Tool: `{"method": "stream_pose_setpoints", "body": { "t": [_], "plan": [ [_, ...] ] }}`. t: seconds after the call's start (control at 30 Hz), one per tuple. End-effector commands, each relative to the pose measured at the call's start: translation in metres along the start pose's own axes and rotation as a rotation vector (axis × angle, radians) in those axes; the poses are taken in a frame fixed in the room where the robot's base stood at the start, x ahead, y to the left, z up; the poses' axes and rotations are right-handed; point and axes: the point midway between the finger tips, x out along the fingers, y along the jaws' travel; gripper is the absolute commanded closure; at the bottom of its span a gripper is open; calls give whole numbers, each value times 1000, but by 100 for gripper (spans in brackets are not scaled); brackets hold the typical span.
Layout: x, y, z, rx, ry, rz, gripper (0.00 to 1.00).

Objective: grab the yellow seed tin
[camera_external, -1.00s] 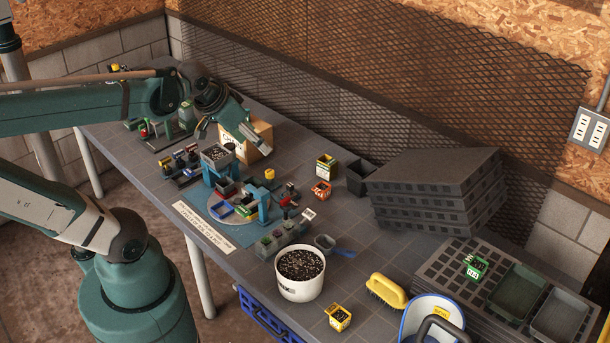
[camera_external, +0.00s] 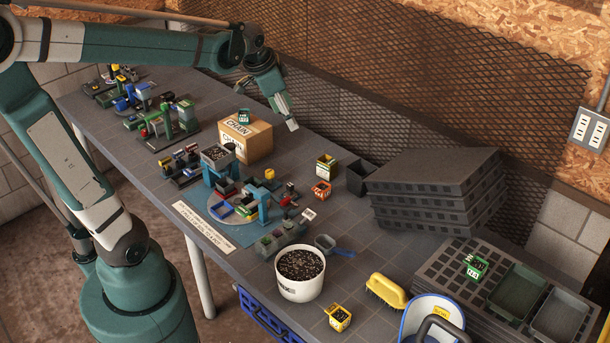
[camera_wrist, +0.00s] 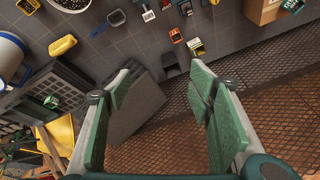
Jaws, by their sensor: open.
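Two yellow tins are in view, and I cannot tell which one is the seed tin. One yellow tin (camera_external: 338,318) stands at the front table edge, right of the white pot; it also shows in the wrist view (camera_wrist: 28,5) at the top left. My gripper (camera_external: 284,112) is open and empty, raised above the back of the table to the right of the cardboard box. Its spread fingers show in the wrist view (camera_wrist: 150,88).
An orange tin (camera_external: 321,189) and black bin (camera_external: 358,178) flank the mid-table yellow tin. A stack of black trays (camera_external: 435,180) stands behind. The white pot (camera_external: 299,282), yellow brush (camera_external: 386,291) and blue scoop (camera_external: 335,246) are near the front. Mesh (camera_external: 400,90) backs the table.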

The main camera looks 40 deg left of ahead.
Motion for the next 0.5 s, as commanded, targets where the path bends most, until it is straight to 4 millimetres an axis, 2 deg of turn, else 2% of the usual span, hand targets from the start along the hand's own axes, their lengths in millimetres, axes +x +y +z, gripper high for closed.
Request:
{"method": "stream_pose_setpoints", "body": {
  "t": [0.5],
  "plan": [
    [62, -51, -50, 192, -63, 57, 48]
  ]
}}
